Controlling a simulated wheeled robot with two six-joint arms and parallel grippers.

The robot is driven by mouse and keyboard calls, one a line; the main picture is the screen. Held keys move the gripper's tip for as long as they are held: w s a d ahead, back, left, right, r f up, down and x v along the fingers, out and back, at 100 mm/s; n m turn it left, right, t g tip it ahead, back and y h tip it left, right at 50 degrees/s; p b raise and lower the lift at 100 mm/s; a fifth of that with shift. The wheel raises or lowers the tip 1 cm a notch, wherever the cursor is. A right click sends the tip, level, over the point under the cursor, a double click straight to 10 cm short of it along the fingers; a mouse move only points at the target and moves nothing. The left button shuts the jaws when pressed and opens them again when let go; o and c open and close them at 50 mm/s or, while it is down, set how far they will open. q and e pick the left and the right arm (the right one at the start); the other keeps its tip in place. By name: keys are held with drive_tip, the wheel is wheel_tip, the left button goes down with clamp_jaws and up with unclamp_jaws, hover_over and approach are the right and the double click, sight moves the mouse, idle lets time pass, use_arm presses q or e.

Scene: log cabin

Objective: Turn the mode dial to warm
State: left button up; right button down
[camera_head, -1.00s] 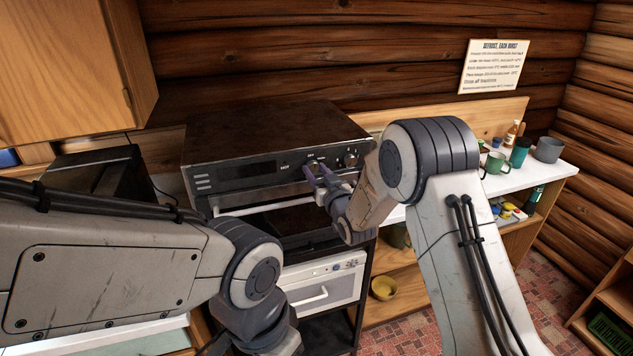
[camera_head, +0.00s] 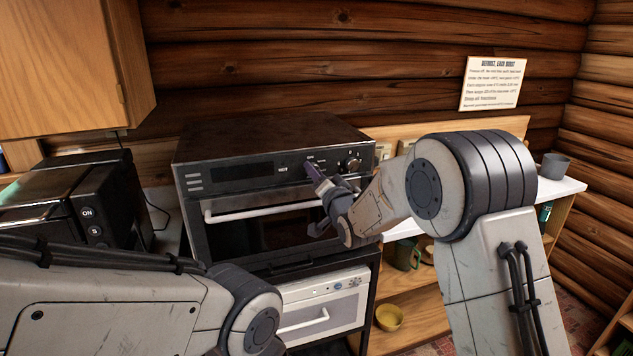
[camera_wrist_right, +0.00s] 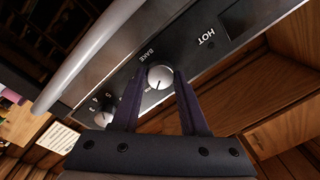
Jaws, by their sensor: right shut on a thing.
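The oven (camera_head: 240,172) has a dark front panel with a display and two knobs. In the right wrist view, the mode dial (camera_wrist_right: 159,78) is a round silver knob with BAKE printed beside it and a pointer line on its face. The other labels around it are partly hidden or too small to read. My right gripper (camera_wrist_right: 160,75) has one dark finger on each side of this dial and is shut on it.
A second knob (camera_head: 353,164) with numbers is to the right of the dial. The white oven handle (camera_head: 265,210) runs just below the panel. A black appliance (camera_head: 80,205) stands at left.

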drive_tip(key=shift+m, duration=0.3)
drive_tip(key=shift+c, duration=2.1)
unclamp_jaws()
drive_tip(key=b+v, duration=0.4)
drive_tip(key=v, duration=0.6)
drive_tip(key=shift+s, duration=0.25)
drive_tip(key=shift+d, duration=0.1)
